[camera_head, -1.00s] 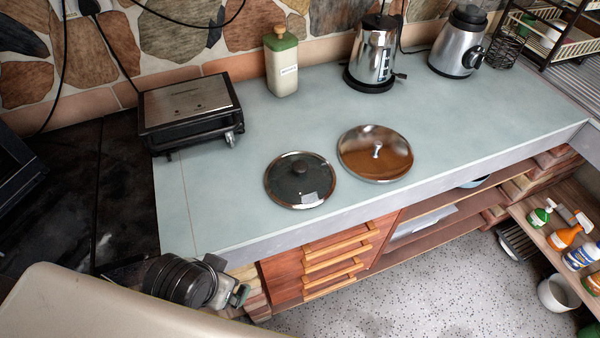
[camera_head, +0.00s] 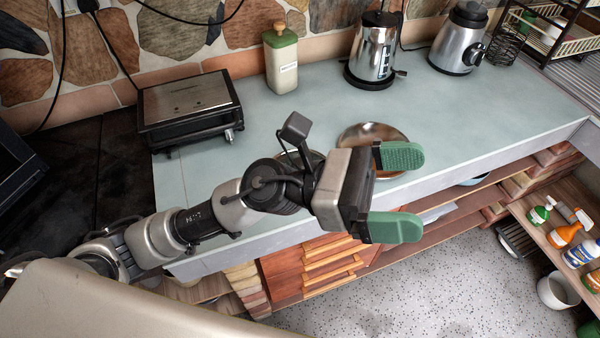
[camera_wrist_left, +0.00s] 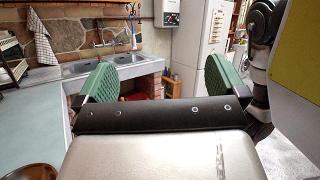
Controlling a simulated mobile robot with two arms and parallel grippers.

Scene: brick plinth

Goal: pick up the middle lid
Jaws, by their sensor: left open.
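Two lids lie on the pale blue-grey counter. The brown-bronze lid with a metal rim (camera_head: 362,131) is partly covered by my left gripper. The dark glass lid (camera_head: 317,156) is almost wholly hidden behind my left arm, with only bits of its rim showing. I cannot tell from the pictures which one is called the middle lid. My left gripper (camera_head: 416,193) is open and empty, its green fingers apart, in front of the counter's front edge and to the right of the lids. In the left wrist view, part of the bronze lid (camera_wrist_left: 32,172) shows at the bottom left.
A black-and-steel grill (camera_head: 190,105) stands at the counter's left. The counter's right part is clear. Drawers with wooden handles (camera_head: 325,268) are below.

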